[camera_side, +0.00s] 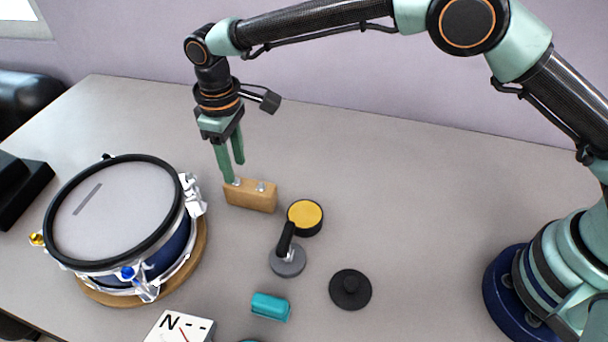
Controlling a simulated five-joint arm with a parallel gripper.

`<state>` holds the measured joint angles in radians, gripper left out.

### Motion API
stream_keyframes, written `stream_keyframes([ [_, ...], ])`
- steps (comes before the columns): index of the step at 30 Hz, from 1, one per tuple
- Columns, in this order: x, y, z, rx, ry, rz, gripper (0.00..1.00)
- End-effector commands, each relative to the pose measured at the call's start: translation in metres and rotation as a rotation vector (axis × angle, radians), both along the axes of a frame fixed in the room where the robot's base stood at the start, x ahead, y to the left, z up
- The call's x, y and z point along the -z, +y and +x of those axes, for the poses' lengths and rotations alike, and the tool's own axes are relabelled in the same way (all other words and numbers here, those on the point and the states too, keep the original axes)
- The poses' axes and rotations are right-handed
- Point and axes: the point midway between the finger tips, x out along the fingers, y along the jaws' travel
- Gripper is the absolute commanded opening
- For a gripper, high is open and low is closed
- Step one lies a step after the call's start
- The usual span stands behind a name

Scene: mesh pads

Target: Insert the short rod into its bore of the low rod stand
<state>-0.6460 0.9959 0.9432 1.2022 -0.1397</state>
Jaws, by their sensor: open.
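A low tan block (250,198), which looks like the low rod stand, sits on the table left of centre. Two small silvery spots show on its top, one near the left end (237,181) and one nearer the right (261,187). They are too small to tell whether they are rod ends or bore rims, so I cannot pick out the short rod for sure. My gripper (234,173) points down at the left end of the block. Its two green fingers are apart, with one tip close by the left silvery spot. I cannot tell whether it touches.
A drum (120,212) on a round wooden base stands close at left. Right of the block are a yellow-topped black disc (305,215), a grey disc with black handle (288,262) and a black knobbed disc (350,289). A teal piece (270,306) and white meter (180,328) lie in front.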

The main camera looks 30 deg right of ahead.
Motion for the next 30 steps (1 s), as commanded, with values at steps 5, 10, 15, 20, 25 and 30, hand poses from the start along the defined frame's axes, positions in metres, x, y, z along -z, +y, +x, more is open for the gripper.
stream_keyframes([
  [5, -0.035, 0.001, 0.001, 0.000, -0.005, 0.004, 0.46],
  [10, -0.069, 0.001, 0.000, 0.000, -0.004, 0.003, 0.46],
  [15, -0.095, 0.001, 0.000, 0.000, -0.004, 0.002, 0.46],
  [20, -0.108, 0.000, 0.000, 0.000, -0.001, 0.001, 0.46],
  [25, -0.111, 0.000, 0.000, 0.000, -0.001, 0.001, 0.46],
  [30, -0.110, 0.000, 0.000, 0.000, -0.001, 0.001, 0.46],
])
